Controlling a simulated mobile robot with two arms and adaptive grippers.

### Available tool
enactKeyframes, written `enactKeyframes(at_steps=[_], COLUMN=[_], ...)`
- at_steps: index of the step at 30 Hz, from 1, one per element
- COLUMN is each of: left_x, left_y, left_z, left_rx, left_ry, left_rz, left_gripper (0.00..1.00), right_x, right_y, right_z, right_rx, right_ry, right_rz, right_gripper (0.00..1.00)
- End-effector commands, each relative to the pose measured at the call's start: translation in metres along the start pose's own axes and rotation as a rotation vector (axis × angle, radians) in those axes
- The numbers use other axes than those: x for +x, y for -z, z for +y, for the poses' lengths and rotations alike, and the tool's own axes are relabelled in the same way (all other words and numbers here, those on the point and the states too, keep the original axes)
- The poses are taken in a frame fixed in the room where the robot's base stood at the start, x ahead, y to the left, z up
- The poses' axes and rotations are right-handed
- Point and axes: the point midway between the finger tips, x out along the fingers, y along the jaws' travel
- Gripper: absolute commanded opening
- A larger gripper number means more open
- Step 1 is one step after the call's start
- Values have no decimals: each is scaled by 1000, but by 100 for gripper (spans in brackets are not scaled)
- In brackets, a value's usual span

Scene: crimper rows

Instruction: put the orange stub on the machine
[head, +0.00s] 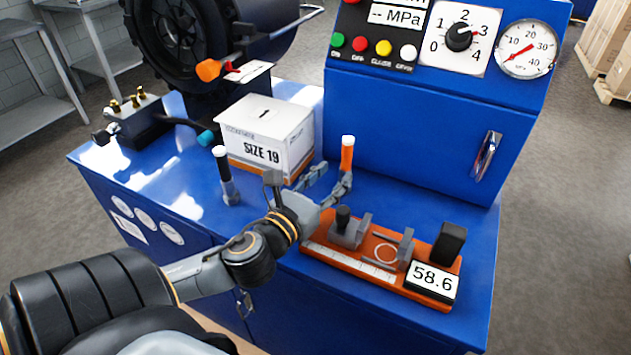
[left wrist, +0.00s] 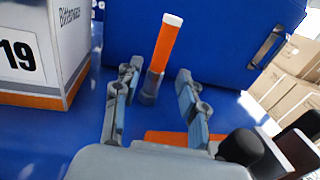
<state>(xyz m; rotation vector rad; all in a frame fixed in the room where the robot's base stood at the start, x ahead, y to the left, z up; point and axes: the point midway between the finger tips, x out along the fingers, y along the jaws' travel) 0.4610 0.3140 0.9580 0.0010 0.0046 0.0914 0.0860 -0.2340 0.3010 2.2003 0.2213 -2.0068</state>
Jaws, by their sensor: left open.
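The orange stub (head: 347,152) stands upright on the blue worktop, right of the white box. It has a white top and a grey lower part. It also shows in the left wrist view (left wrist: 165,48). My left gripper (head: 332,179) is open, its fingers pointing at the stub. In the left wrist view the fingertips (left wrist: 159,76) lie to either side of the stub's lower part; I cannot tell whether they touch it. The machine has a large black round head (head: 182,38) at the back left and a blue control cabinet (head: 400,125) at the right. My right gripper is not in view.
A white "SIZE 19" box (head: 268,135) stands left of the stub. A black stub with a white top (head: 224,175) stands left of the box. An orange measuring fixture (head: 345,262) reading 58.6 lies at the front right. The worktop's left part is mostly clear.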

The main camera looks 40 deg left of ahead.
Motion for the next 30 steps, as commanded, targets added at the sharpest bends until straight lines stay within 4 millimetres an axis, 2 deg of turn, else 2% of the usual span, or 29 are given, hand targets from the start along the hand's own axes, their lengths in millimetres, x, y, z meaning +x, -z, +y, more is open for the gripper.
enactKeyframes(at_steps=[4,6,12,30], left_x=[-25,-33,-48,-52], left_y=[2,-2,-2,0], left_z=[0,0,0,0], left_rx=[0,-5,-3,0], left_ry=[-1,-3,-2,0], left_rz=[3,4,1,-1], left_gripper=[42,42,42,42], right_x=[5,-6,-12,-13], right_y=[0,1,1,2], right_z=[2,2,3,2], right_rx=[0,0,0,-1], right_ry=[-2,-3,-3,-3], right_rz=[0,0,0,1], right_gripper=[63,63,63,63])
